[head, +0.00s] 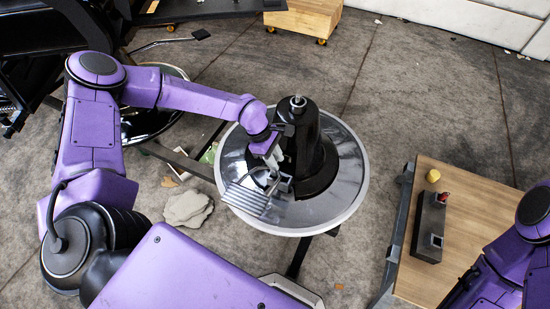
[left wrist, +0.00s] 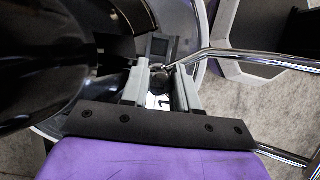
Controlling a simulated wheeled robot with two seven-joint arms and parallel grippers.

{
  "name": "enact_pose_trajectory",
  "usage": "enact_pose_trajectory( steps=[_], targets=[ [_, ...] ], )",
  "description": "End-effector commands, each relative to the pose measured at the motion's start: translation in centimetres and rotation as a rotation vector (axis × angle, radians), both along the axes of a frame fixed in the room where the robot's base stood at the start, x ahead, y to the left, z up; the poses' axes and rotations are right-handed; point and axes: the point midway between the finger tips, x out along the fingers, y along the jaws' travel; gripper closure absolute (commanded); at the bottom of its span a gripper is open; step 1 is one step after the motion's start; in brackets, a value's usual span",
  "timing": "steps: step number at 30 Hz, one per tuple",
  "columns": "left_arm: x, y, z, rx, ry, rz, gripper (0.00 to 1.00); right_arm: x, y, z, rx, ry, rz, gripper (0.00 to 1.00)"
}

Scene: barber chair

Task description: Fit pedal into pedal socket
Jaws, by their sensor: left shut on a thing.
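The pedal (head: 247,200) is a ribbed metal plate on a bent chrome rod. My left gripper (head: 272,160) is shut on its rod, at the front of the black cone-shaped chair base (head: 310,160). In the left wrist view the fingers (left wrist: 159,92) close around the dark end of the chrome rod (left wrist: 255,60). A grey square socket (head: 284,184) stands on the base close to the rod; it also shows just beyond the fingertips (left wrist: 160,45). I cannot tell whether the rod end is inside it. My right gripper is out of view; only its arm shows.
The base stands on a round metal disc (head: 345,190) with a pale rim. A wooden-topped table (head: 460,230) at right holds a black holder (head: 428,228) and a yellow thing (head: 433,176). Another chair with its own pedal (head: 201,35) stands at upper left. A stone-like lump (head: 187,208) lies on the floor.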

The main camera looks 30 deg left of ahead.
Motion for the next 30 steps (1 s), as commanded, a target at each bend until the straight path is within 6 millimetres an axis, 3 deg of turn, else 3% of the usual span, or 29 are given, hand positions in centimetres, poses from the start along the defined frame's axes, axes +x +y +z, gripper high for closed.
enact_pose_trajectory(
  steps=[15,30],
  targets=[
    [0.0,0.0,-3.7,-0.001,0.002,0.001,1.0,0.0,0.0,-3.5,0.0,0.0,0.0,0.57],
    [0.0,0.0,-3.9,-0.001,0.0,0.001,1.0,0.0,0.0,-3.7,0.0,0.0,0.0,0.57]
  ],
)
